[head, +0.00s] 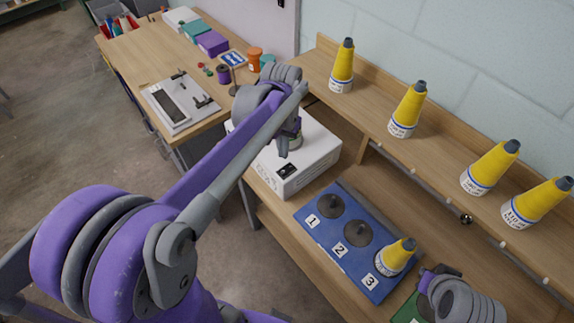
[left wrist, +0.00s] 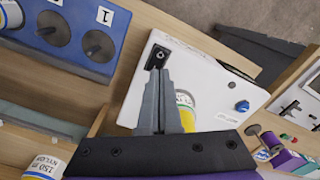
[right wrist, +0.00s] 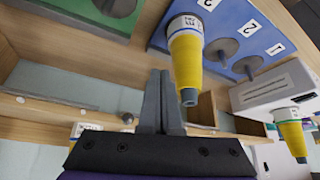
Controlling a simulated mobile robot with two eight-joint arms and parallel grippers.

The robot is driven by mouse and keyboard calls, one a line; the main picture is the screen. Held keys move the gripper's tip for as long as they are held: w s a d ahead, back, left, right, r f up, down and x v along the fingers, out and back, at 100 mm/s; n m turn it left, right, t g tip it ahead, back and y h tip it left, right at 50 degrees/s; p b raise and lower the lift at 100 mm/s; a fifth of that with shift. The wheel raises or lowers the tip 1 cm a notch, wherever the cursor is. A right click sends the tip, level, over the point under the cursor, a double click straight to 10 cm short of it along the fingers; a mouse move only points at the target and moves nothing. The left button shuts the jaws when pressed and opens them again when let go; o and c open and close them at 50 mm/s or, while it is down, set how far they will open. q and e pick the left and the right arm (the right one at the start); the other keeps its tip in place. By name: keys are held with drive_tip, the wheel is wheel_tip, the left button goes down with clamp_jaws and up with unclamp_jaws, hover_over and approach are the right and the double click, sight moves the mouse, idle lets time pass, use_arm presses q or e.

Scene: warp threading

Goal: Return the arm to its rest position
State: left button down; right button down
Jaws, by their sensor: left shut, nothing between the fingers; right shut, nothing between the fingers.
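My left gripper (head: 284,150) hangs over the white box (head: 317,163). In the left wrist view its fingers (left wrist: 161,75) are shut and empty. A yellow cone with a white label (left wrist: 187,119) shows at the box there, partly hidden behind the fingers. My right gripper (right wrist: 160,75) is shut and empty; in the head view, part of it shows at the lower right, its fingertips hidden. The blue board (head: 315,228) has bare pegs at 1 (head: 331,205) and 2 (head: 358,232). A yellow cone (head: 397,256) sits at 3, beside my right gripper and apart from it.
Several yellow cones, one of them here (head: 410,107), stand on the raised shelf (head: 375,98) along the wall. A green board (head: 408,308) lies under my right arm. The left desk (head: 140,58) holds a grey tray (head: 181,106), a purple box (head: 212,43) and an orange jar (head: 254,58).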

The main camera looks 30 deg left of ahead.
use_arm(q)
drive_tip(key=shift+s, duration=0.1)
drive_tip(key=shift+s, duration=0.1)
idle(0.3)
drive_tip(key=s+d+f+t, duration=0.1)
drive_tip(key=s+d+t, duration=0.2)
drive_tip(key=s, duration=0.3)
drive_tip(key=s+d+f+m+t, duration=0.1)
drive_tip(key=s+d+f+t, duration=0.1)
drive_tip(key=s, duration=0.4)
drive_tip(key=shift+s+d+t, duration=0.35)
drive_tip(key=shift+d+t, duration=0.15)
drive_tip(key=shift+d, duration=0.4)
